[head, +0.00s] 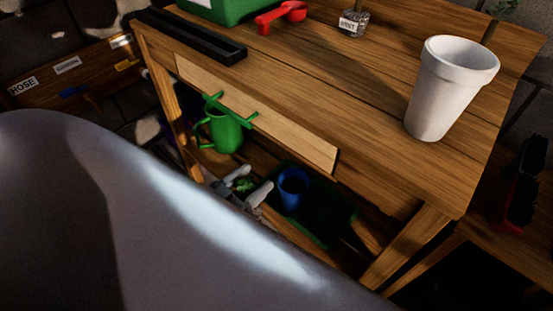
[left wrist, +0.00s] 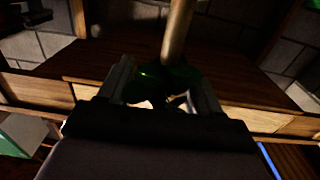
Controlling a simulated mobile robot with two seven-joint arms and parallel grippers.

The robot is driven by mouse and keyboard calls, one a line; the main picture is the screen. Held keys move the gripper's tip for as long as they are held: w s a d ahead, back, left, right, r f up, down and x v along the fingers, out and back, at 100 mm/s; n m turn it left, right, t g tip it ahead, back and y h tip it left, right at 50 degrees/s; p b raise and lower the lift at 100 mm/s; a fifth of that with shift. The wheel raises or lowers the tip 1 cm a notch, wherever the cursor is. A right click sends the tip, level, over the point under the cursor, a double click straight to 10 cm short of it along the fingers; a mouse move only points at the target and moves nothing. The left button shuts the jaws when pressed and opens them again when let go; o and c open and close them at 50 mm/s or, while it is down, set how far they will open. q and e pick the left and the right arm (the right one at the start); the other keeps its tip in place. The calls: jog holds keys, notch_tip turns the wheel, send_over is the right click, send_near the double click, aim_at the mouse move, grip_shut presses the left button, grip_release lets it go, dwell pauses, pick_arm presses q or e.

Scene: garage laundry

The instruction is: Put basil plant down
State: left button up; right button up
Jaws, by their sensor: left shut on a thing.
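In the head view my left gripper (head: 246,190) is low under the bench top, in front of the lower shelf. In the left wrist view dark green leaves (left wrist: 168,78) sit between the fingers of the left gripper (left wrist: 165,85). The plant's lower part is hidden, and I cannot tell whether it touches the shelf. My right gripper is in neither view.
A blue cup-like pot (head: 293,187) stands just right of the gripper, by a dark green surface. A green watering can (head: 222,132) is behind it to the left. The wooden bench (head: 330,85) overhangs them, with a large white pot (head: 448,88) on top.

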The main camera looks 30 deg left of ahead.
pick_arm(q)
jog(key=shift+d, duration=0.1)
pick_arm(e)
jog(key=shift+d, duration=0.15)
pick_arm(q)
jog(key=shift+w+b, duration=0.3)
jog(key=shift+w, duration=0.05)
jog(key=w+d+b, duration=0.2)
jog(key=w+b, duration=0.1)
jog(key=w, duration=1.4)
notch_tip(320, 180, down, 7)
jog(key=b, duration=0.4)
jog(key=shift+d+b, duration=0.2)
jog(key=shift+b, duration=0.2)
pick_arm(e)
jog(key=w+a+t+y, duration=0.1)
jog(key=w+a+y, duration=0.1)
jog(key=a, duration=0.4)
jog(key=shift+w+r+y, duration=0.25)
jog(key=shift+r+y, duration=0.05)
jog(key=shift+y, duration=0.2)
pick_arm(q)
jog(key=shift+w, duration=0.1)
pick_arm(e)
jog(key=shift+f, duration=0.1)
pick_arm(q)
jog(key=o, duration=1.6)
jog(key=shift+f, duration=0.1)
jog(key=shift+c, duration=0.2)
